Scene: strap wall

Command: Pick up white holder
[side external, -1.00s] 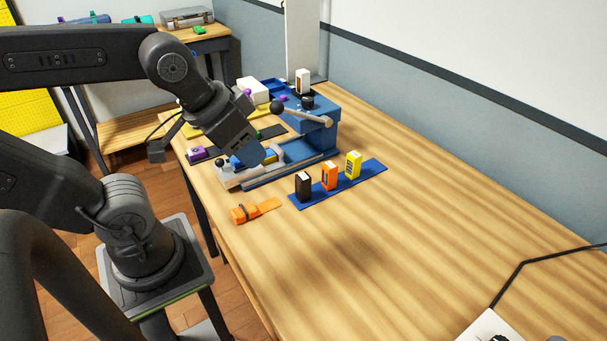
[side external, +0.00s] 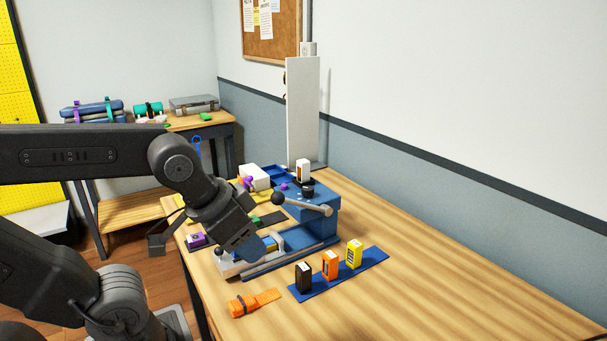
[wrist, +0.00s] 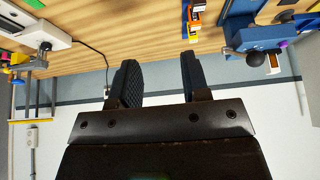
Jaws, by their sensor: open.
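The white holder (side external: 302,170) is a small upright block with a white top and a dark, brownish face. It stands on top of the blue clamp machine (side external: 318,196) at its back. In the wrist view, a small white-topped block (wrist: 272,63) beside the machine's black knob looks like the same holder. My gripper (side external: 262,248) is over the machine's front end, in front of and lower in the picture than the holder. In the wrist view, the two dark fingers (wrist: 160,80) are apart with nothing between them.
Black (side external: 303,278), orange (side external: 330,265) and yellow (side external: 354,253) holders stand on a blue strip. A lever with a black ball knob (side external: 278,199) juts out near the white holder. An orange strap (side external: 254,302) lies in front. The right of the table is clear.

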